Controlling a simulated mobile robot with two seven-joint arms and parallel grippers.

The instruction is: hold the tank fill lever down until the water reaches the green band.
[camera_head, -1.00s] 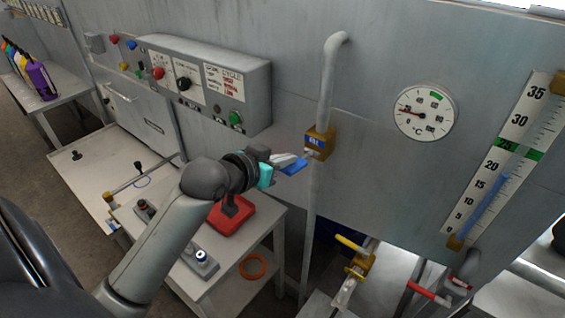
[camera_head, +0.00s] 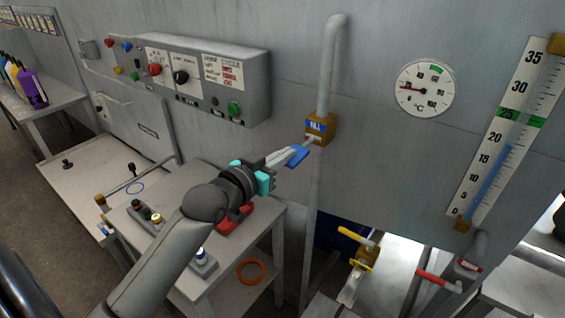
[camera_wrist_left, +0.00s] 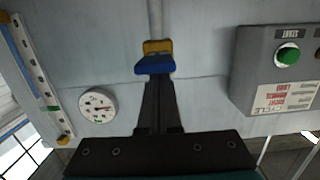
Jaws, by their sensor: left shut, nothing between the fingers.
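The fill lever has a blue handle (camera_head: 297,156) on a short pale stem. It slants down from the yellow valve box (camera_head: 319,127) labelled FILL on the wall pipe. My left gripper (camera_head: 284,157) is shut and empty, its fingertips at the handle, seemingly touching it. In the left wrist view the shut fingers (camera_wrist_left: 159,82) meet the lower edge of the blue handle (camera_wrist_left: 155,64). The green band (camera_head: 521,117) lies at 25, above the water. My right gripper is out of view.
A round temperature dial (camera_head: 425,88) sits right of the pipe. A control box (camera_head: 205,80) with a green button is at left. Below are a small table (camera_head: 265,232) with an orange ring (camera_head: 251,271), and yellow (camera_head: 357,238) and red (camera_head: 438,281) valve handles.

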